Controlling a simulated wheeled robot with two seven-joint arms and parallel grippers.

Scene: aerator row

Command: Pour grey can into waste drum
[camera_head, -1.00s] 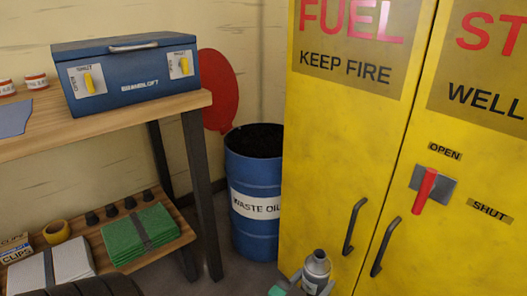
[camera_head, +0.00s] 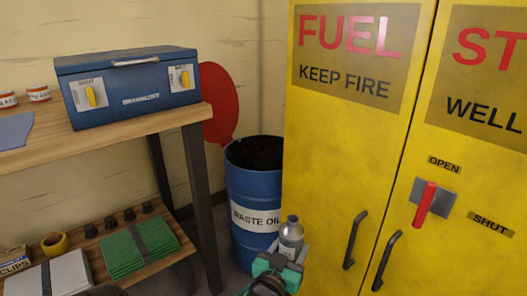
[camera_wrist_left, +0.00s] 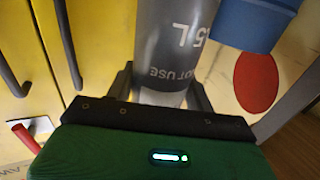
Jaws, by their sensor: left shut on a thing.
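The grey can (camera_head: 291,236) is upright in the head view, just in front of the right side of the waste drum and below its rim. My left gripper (camera_head: 285,257) is shut on the can; in the left wrist view the can (camera_wrist_left: 172,50) stands between the two fingers (camera_wrist_left: 160,88). The blue waste drum (camera_head: 254,186), labelled "WASTE OIL", stands on the floor between the bench and the yellow cabinet. Its open top shows dark contents. My right gripper is not in view.
The yellow fuel cabinet (camera_head: 335,150) stands close on the right, with two dark handles (camera_head: 355,240) and a red lever (camera_head: 424,203). The wooden bench (camera_head: 110,133) on the left carries a blue toolbox (camera_head: 130,88).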

